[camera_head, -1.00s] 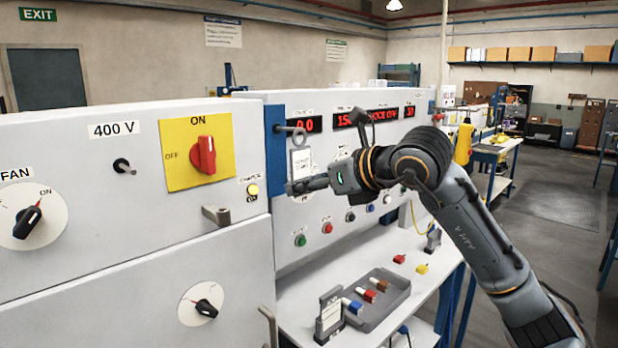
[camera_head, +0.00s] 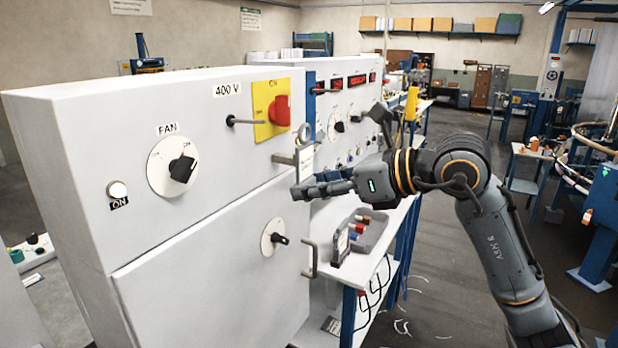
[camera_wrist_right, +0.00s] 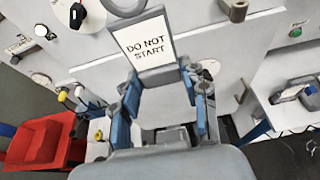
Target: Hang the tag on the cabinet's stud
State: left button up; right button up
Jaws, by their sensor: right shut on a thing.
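The tag, a white card with a grey frame and a ring on top (camera_head: 304,163), stands upright above my right gripper's fingers (camera_head: 318,187). Its "DO NOT START" face fills the upper middle of the right wrist view (camera_wrist_right: 147,42). My right gripper is shut on the tag's lower end; it also shows in the wrist view (camera_wrist_right: 163,88). The stud (camera_head: 231,121) is a thin dark pin sticking out of the cabinet (camera_head: 215,270) under the "400 V" label. The tag is to the right of the stud and apart from it. My left gripper is not in view.
A red switch on a yellow plate (camera_head: 278,110) sits right of the stud. A fan knob (camera_head: 182,169), a lower knob (camera_head: 275,238) and a door handle (camera_head: 309,260) stick out of the cabinet. A grey tray (camera_head: 376,235) lies on the bench at right.

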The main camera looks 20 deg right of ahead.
aim_at(308, 176)
jog(key=shift+w+a+p, duration=0.15)
jog(key=shift+w+p, duration=0.55)
jog(key=shift+w, duration=0.3)
jog(key=shift+w+a+p, duration=0.55)
jog(key=shift+w+a, duration=0.3)
jog(key=shift+a, duration=0.15)
pick_arm(q)
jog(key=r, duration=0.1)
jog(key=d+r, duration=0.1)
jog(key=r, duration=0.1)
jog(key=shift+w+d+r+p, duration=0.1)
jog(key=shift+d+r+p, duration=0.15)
jog(key=shift+p, duration=0.15)
pick_arm(e)
jog(key=shift+w+a, duration=0.65)
jog(key=shift+w, duration=0.3)
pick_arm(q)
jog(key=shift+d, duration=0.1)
pick_arm(e)
jog(key=shift+r, duration=0.1)
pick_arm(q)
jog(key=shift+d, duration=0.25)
pick_arm(e)
jog(key=shift+w+a, duration=0.15)
